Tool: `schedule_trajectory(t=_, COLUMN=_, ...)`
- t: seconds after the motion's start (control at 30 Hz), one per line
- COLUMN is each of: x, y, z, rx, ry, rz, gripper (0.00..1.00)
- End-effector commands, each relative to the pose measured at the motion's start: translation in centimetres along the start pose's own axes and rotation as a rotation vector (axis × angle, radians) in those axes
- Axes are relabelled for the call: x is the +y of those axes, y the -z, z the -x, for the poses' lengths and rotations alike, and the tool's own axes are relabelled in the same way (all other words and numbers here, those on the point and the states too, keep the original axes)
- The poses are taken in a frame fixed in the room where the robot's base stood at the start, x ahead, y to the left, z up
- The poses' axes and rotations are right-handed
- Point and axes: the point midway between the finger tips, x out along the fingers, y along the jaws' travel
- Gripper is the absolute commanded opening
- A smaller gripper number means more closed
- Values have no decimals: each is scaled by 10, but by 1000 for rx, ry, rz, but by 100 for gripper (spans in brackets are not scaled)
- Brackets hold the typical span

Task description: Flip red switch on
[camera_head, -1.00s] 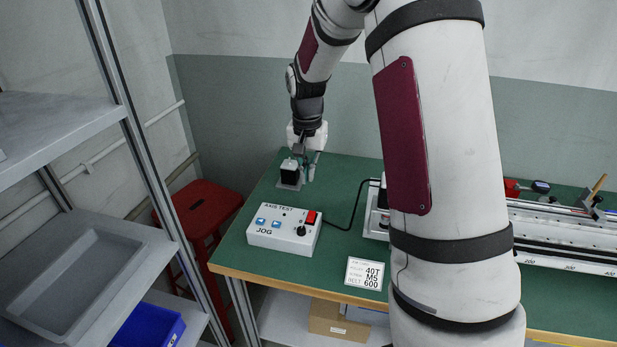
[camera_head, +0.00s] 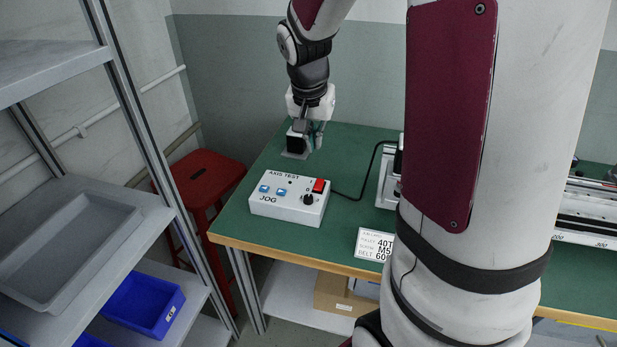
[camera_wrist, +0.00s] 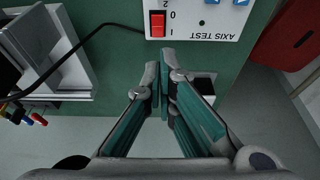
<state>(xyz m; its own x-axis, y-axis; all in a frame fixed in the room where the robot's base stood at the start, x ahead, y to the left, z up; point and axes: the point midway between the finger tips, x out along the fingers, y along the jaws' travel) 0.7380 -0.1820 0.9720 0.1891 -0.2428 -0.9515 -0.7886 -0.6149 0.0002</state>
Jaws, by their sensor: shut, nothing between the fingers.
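The red switch (camera_head: 319,186) is a small red rocker at the top right corner of the white control box (camera_head: 275,208), labelled AXIS TEST and JOG. In the wrist view the red switch (camera_wrist: 157,24) appears upside down at the top, with marks like 0 and I beside it; its position is hard to tell. My gripper (camera_head: 309,146) points down over the table behind the box, apart from the switch. In the wrist view my gripper (camera_wrist: 166,56) has its teal-padded fingers together and empty, with the tips just below the switch in the picture.
A black block (camera_head: 295,143) on a grey base stands beside my gripper. The box also has blue buttons (camera_head: 281,192) and a black knob (camera_head: 308,199). A black cable (camera_head: 357,190) runs to the gantry (camera_head: 388,180). A red stool (camera_head: 205,180) is left.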

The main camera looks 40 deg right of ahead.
Motion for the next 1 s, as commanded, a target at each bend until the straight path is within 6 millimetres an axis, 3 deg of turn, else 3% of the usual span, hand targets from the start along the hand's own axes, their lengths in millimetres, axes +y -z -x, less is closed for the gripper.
schedule_trajectory(t=0.33, x=0, y=0, z=0, rx=1, ry=0, rz=0, gripper=0)
schedule_trajectory(t=0.47, x=0, y=0, z=-10, rx=-1, ry=-1, rz=0, gripper=0)
schedule_trajectory(t=1.0, x=0, y=-1, z=-109, rx=-3, ry=-2, rz=0, gripper=0)
